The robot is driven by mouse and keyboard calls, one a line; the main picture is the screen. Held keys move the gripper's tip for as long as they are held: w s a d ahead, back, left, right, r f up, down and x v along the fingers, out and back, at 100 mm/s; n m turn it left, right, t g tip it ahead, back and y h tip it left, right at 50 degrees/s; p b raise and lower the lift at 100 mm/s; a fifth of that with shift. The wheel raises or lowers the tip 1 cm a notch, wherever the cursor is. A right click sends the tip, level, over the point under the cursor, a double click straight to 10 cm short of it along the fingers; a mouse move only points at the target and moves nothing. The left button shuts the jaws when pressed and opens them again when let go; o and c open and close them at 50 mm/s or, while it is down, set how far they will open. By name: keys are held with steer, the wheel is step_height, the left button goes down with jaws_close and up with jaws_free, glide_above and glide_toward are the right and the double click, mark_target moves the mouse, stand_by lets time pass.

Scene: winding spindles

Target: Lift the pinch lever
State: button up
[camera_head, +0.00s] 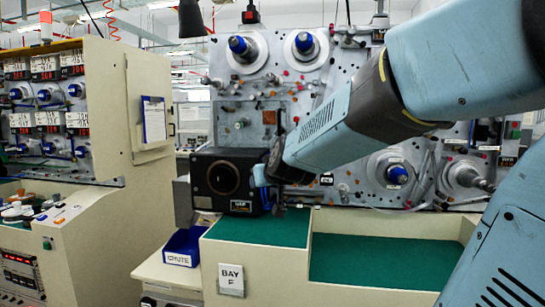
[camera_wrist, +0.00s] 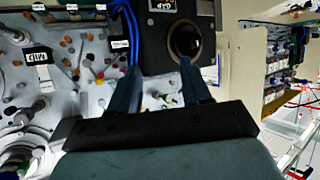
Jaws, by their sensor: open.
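My gripper (camera_head: 262,178) is beside the right edge of a black box (camera_head: 206,172) with a round dark opening, in front of the grey spindle panel. In the wrist view my gripper (camera_wrist: 160,75) has its two blue fingers apart, with nothing seen held between them. The black box (camera_wrist: 160,45) shows beyond the fingers there. A small pale knob with a green end (camera_wrist: 168,97) shows between the fingers, on or near the panel. I cannot tell which part is the pinch lever; my arm hides much of the panel in the head view.
The grey panel (camera_head: 290,85) carries several blue-hubbed spindles and small knobs. A cream bench with green mats (camera_head: 262,230) stands below it. A blue bin (camera_head: 184,246) sits at its left.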

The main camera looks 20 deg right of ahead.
steer(key=w+d+m+h, duration=0.1)
steer(key=w+d+h, duration=0.2)
steer(key=w+d, duration=0.4)
steer(key=w+d+r+m+t+h, duration=0.1)
steer(key=w+d+h, duration=0.2)
steer(key=w+d, duration=0.4)
steer(key=w+d+m+t+h, duration=0.1)
steer(key=w+d+h, duration=0.2)
steer(key=w+d, duration=0.4)
steer(key=shift+w+d+r, duration=0.1)
steer(key=shift+w+r, duration=0.3)
steer(key=shift+w, duration=0.3)
steer(key=shift+d, duration=0.1)
jaws_close()
